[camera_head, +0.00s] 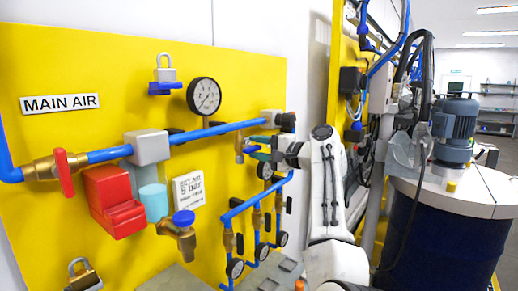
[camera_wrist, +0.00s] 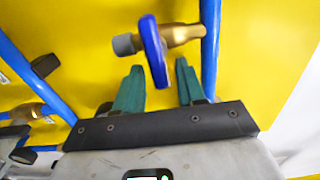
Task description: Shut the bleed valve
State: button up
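A brass valve (camera_wrist: 182,35) with a blue lever (camera_wrist: 149,40) and a grey end joins a blue pipe in the wrist view; I take it to be the bleed valve. In the head view its brass body (camera_head: 239,149) hangs below the main blue pipe, and its lever cannot be made out. My gripper (camera_wrist: 159,64) is open, with teal fingers. The lever's near end shows between the fingertips, with a gap on each side. In the head view my gripper (camera_head: 250,147) is just right of the valve.
The yellow panel carries a gauge (camera_head: 204,96), a red-handled valve (camera_head: 64,172), a red block (camera_head: 115,201) and another brass valve with a blue knob (camera_head: 183,219). Branch pipes with small gauges (camera_head: 235,268) lie below my gripper. A drum (camera_head: 440,235) stands at right.

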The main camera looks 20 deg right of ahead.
jog(key=b+v, duration=0.4)
jog(key=v, duration=0.6)
jog(key=shift+s+d, duration=0.25)
jog(key=shift+s, duration=0.05)
dwell(1.3)
